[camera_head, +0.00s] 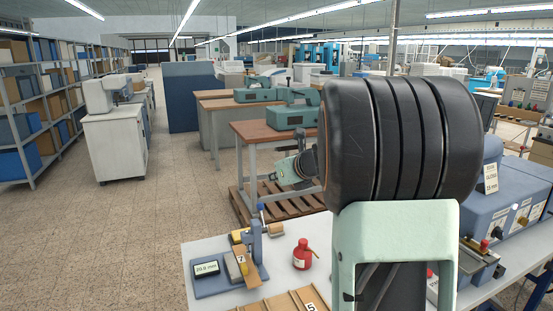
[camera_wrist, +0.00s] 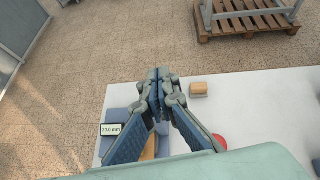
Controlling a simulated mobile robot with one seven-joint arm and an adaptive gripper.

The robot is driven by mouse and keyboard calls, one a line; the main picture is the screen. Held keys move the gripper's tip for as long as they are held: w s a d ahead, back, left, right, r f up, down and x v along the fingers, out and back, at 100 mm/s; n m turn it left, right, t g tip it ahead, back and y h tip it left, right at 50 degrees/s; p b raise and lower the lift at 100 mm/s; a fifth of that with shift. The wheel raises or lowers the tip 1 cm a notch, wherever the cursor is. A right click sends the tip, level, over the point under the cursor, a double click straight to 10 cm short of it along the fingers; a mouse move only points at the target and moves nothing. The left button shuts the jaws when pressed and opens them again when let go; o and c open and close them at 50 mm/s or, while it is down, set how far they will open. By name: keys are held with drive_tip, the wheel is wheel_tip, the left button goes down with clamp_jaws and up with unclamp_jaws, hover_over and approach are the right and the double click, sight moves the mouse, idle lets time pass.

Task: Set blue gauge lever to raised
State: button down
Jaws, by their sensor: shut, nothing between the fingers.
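The blue gauge (camera_head: 212,286) sits on the near left corner of the white table. Its small display (camera_head: 206,268) reads 20.0 mm. In the wrist view my shut fingers (camera_wrist: 158,76) cover much of the gauge (camera_wrist: 118,116), and the lever is not clear there.
A wooden tray (camera_head: 285,303) marked 5 is in front. A blue machine (camera_head: 505,205) stands at right. A pallet (camera_head: 300,203) lies on the floor behind.

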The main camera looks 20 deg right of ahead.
drive_tip(key=shift+s+d+r+p, duration=0.1)
drive_tip(key=shift+s+r+p, duration=0.1)
drive_tip(key=shift+r, duration=0.95)
drive_tip(key=shift+s+d+r+p, duration=0.1)
drive_tip(key=shift+r+p, duration=0.1)
drive_tip(key=shift+r, duration=0.9)
